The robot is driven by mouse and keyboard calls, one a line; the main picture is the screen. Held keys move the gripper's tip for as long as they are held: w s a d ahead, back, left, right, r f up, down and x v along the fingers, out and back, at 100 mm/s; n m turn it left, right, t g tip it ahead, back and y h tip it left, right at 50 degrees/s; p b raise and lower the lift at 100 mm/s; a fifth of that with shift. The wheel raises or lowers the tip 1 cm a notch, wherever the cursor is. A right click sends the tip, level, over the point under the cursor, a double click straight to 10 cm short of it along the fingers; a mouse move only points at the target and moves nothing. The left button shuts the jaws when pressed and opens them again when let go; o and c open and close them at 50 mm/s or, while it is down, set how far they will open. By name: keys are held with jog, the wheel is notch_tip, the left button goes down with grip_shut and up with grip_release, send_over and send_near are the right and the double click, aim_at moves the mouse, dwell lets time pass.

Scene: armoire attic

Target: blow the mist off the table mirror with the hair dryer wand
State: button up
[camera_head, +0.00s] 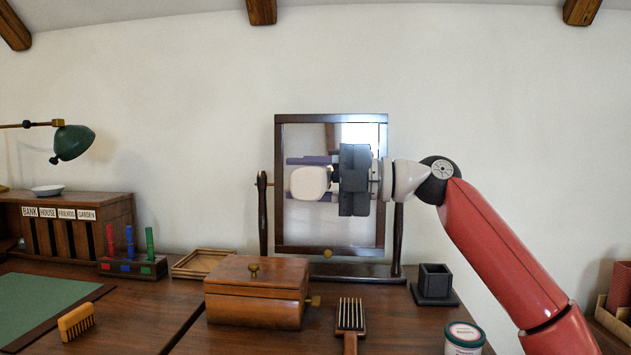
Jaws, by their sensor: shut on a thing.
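The table mirror (280,222) stands upright in a dark wooden frame between two posts at the back of the table. Its glass is pale, with a bright patch at the upper right; I cannot tell where mist lies on it. My gripper (326,180) is in front of the glass, reaching in from the right, and is shut on a cream, rounded thing (309,183), which looks like the hair dryer wand. Purple bars show above and below it; I cannot tell whether they are fingers or reflections. My gripper and arm hide the middle and right of the glass.
A wooden box (253,308) with a knob stands in front of the mirror. A brush (350,317), a tin (464,337) and a dark square cup (435,280) are nearby. A shallow tray (200,263) lies left. A green lamp (73,142) hangs far left.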

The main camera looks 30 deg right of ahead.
jog(key=shift+x, duration=2.4)
jog(key=s+d+f+b, duration=0.2)
jog(key=d+f+b, duration=0.2)
jog(key=f+b, duration=0.1)
jog(key=shift+s+f+b, duration=0.4)
jog(key=shift+f, duration=0.05)
jog(key=shift+d, duration=0.15)
jog(key=shift+v, duration=2.4)
jog(key=shift+x, duration=5)
jog(key=shift+s+d+r+p, duration=0.45)
jog(key=shift+d+r+p, duration=0.3)
jog(key=shift+r, duration=0.25)
jog(key=shift+s+d+r+p, duration=0.55)
jog(key=shift+r+p, duration=0.2)
jog(key=shift+r, duration=0.3)
jog(key=shift+s+d+r+p, duration=0.4)
jog(key=shift+d+r+p, duration=0.35)
jog(key=shift+r, duration=0.25)
